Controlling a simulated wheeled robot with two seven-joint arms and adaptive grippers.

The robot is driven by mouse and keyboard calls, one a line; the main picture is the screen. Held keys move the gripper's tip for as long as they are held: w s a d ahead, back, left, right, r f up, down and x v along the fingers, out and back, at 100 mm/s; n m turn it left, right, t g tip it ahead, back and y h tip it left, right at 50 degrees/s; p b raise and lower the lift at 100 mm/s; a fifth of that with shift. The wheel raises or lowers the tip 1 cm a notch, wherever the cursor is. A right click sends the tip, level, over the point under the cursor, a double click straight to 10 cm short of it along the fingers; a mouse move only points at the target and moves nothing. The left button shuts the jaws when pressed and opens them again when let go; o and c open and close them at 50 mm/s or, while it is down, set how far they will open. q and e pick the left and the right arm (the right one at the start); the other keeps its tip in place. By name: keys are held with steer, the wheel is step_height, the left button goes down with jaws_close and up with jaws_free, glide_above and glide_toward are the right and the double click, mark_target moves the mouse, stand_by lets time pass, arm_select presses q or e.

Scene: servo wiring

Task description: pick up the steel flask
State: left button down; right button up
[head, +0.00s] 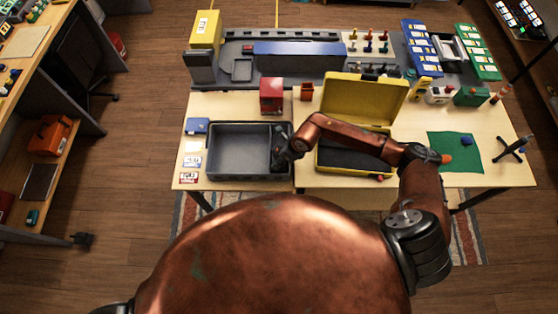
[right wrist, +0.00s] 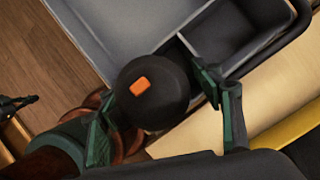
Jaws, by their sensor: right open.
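A round black lid with an orange mark (right wrist: 152,92) shows from above in the right wrist view; it may be the top of the steel flask, whose steel body I cannot make out. My right gripper (right wrist: 155,104) is open, with its green fingers on either side of the lid; I cannot tell whether they touch it. In the head view, the right gripper (head: 279,156) is over the right end of the grey tray (head: 237,124), and the gripper and arm hide what is under them. My left gripper is not in view.
A yellow open case (head: 362,98) stands right of the tray, under my right arm. A red box (head: 272,95) is behind the tray. A green mat (head: 470,164) lies at the table's right. Cards lie left of the tray.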

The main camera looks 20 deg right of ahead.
steer(key=shift+c, duration=0.6)
steer(key=c, duration=1.5)
steer(key=shift+r, duration=0.1)
